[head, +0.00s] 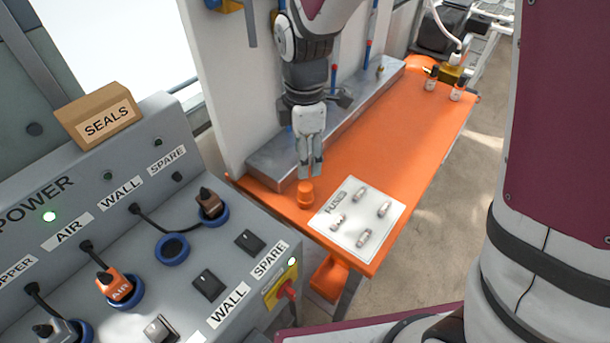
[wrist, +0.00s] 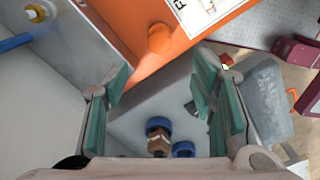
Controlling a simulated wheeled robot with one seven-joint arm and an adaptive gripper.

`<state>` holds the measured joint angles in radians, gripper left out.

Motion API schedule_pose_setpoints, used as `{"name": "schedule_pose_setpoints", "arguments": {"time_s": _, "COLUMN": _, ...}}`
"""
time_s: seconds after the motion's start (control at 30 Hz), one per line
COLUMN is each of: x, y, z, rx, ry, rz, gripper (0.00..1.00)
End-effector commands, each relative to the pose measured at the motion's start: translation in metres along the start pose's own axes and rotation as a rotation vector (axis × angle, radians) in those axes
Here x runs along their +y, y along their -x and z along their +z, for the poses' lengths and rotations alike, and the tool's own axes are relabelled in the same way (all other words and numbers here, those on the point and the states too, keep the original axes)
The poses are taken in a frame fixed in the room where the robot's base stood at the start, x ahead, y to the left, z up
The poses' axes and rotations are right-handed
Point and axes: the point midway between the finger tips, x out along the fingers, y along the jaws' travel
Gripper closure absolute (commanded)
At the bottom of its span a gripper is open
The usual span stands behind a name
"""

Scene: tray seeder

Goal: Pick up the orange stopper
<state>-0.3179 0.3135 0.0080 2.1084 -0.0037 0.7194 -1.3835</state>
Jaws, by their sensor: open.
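The orange stopper (head: 305,195) stands on the near left part of the orange bench top (head: 405,130), left of the white sheet. It is a small round piece in nearly the same colour as the bench. My gripper (head: 311,172) points down just behind and above the stopper, with nothing between its fingers. In the wrist view the stopper (wrist: 160,39) lies ahead of my open gripper (wrist: 163,76), about centred between the fingers but beyond their tips. Any gap between fingertips and stopper is hard to judge in the head view.
A white sheet (head: 340,225) with several small fuses lies right of the stopper. A grey metal ledge (head: 270,165) runs along the bench's back edge, close behind my gripper. A grey power panel (head: 190,265) with plugs stands at front left. The bench's middle is clear.

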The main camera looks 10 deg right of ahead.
Motion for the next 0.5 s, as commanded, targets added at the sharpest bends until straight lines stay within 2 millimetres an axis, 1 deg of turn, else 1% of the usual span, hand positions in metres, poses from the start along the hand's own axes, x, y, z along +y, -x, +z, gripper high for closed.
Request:
{"name": "schedule_pose_setpoints", "arguments": {"time_s": 0.03, "x": -0.002, "y": -0.011, "z": 0.0, "rx": -0.002, "ry": 0.0, "rz": -0.006, "gripper": 0.48}}
{"name": "schedule_pose_setpoints", "arguments": {"time_s": 0.1, "x": -0.002, "y": -0.025, "z": 0.0, "rx": -0.001, "ry": 0.0, "rz": -0.007, "gripper": 0.48}}
{"name": "schedule_pose_setpoints", "arguments": {"time_s": 0.23, "x": -0.001, "y": -0.048, "z": 0.0, "rx": -0.001, "ry": -0.003, "rz": -0.005, "gripper": 0.48}}
{"name": "schedule_pose_setpoints", "arguments": {"time_s": 0.33, "x": -0.001, "y": -0.06, "z": 0.0, "rx": 0.0, "ry": -0.003, "rz": -0.003, "gripper": 0.48}}
{"name": "schedule_pose_setpoints", "arguments": {"time_s": 0.5, "x": -0.001, "y": -0.069, "z": 0.0, "rx": 0.0, "ry": -0.003, "rz": -0.001, "gripper": 0.48}}
